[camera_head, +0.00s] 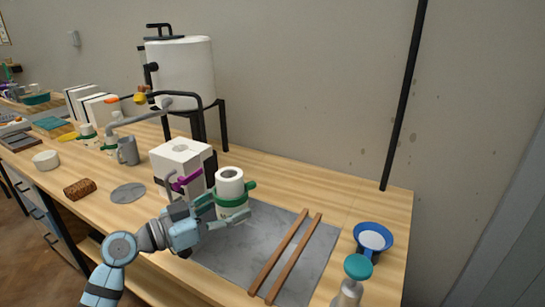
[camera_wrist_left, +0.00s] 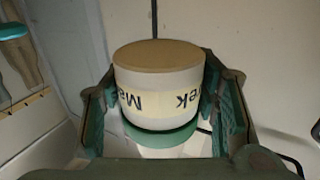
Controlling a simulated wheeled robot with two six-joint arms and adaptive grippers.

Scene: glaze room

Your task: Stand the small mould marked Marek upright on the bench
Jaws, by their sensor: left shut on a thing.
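The small mould (camera_head: 230,180) is a white cylinder with a green band, and it stands roughly upright in the head view. My left gripper (camera_head: 236,204) is shut around its sides, over the grey mat (camera_head: 222,258) on the bench. In the left wrist view the mould (camera_wrist_left: 158,78) sits between the two fingers (camera_wrist_left: 160,112). It shows a flat tan end, a cream label whose letters "Ma...rek" read upside down, and the green band. I cannot tell whether its lower end touches the mat. My right gripper is not in view.
A white block mould with a purple strap (camera_head: 180,158) stands close behind left. Two brown sticks (camera_head: 286,256) lie on the mat. A blue bowl (camera_head: 373,238) and a teal-topped bottle (camera_head: 351,285) stand right. A grey disc (camera_head: 128,193) and cork roll (camera_head: 80,188) lie left.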

